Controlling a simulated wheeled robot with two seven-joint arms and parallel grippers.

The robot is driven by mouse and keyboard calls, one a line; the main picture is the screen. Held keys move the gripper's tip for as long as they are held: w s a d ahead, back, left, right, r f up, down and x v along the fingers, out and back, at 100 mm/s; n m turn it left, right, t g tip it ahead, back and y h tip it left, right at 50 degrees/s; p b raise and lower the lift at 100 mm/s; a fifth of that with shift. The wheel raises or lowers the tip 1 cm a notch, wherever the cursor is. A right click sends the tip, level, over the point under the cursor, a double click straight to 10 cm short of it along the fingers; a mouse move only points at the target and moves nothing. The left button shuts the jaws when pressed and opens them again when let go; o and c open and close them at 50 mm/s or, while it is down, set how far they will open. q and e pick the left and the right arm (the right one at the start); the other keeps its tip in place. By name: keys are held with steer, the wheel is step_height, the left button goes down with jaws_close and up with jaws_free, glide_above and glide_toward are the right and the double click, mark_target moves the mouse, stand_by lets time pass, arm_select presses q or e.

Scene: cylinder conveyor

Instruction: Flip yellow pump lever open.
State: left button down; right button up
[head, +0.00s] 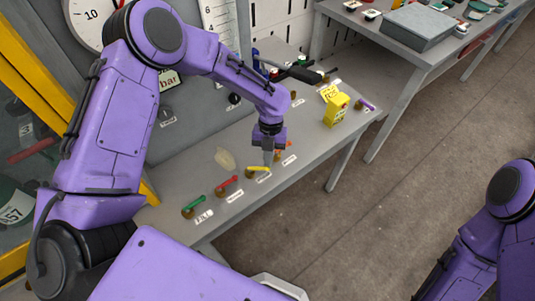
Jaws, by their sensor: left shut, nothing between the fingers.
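The yellow lever (259,168) sits on the grey bench in the row of coloured levers, with a small white label just in front of it. My left gripper (268,161) points down right at the yellow lever's right end; its fingers are shut with nothing between them. Whether the fingertips touch the lever cannot be told. Part of the lever's right end is hidden by the gripper. My right arm shows at the lower right, but its gripper is out of view.
Red (227,181) and green (194,203) levers lie to the left. An orange lever (279,153) is just right of my gripper. A yellow box (337,109) and a purple lever (366,105) stand further right. A pale rounded object (225,159) is behind. Floor in front is clear.

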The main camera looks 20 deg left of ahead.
arm_select(q)
steer(key=shift+s+d+m+y, duration=0.25)
steer(key=shift+s+m, duration=0.2)
steer(key=shift+m, duration=0.4)
steer(key=shift+s+d+m+y, duration=0.25)
steer(key=shift+s+m, duration=0.15)
steer(key=shift+m, duration=0.45)
steer(key=shift+s+d+m+y+p, duration=0.2)
steer(key=shift+s+m+p, duration=0.2)
steer(key=shift+m, duration=0.3)
steer(key=shift+s+d+m+y+p, duration=0.1)
steer(key=shift+s+m+y+p, duration=0.2)
steer(key=shift+m, duration=0.4)
steer(key=shift+s, duration=0.25)
steer(key=shift+s+f+p, duration=0.15)
steer(key=shift+s+p, duration=0.35)
steer(key=shift+s, duration=0.25)
steer(key=p+v, duration=0.8)
steer(key=v, duration=0.2)
steer(key=shift+w+p, duration=0.15)
steer(key=shift+p, duration=0.25)
